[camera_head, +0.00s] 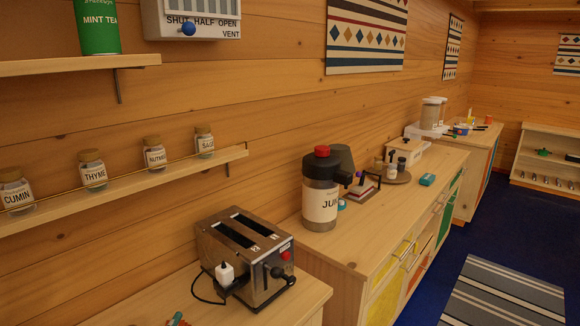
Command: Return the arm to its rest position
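Neither of my grippers and no part of my arms shows in the head view, so I cannot see the arm's pose or what it holds. The view faces a log wall with a counter and shelves. A silver toaster (243,255) stands on the near counter (140,305), with a white plug and black cord at its front.
A spice shelf (130,187) holds several jars. A vent panel (195,20) is above. A small teal and red thing (177,319) is cut off below. Blue floor is clear around a striped rug (505,295).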

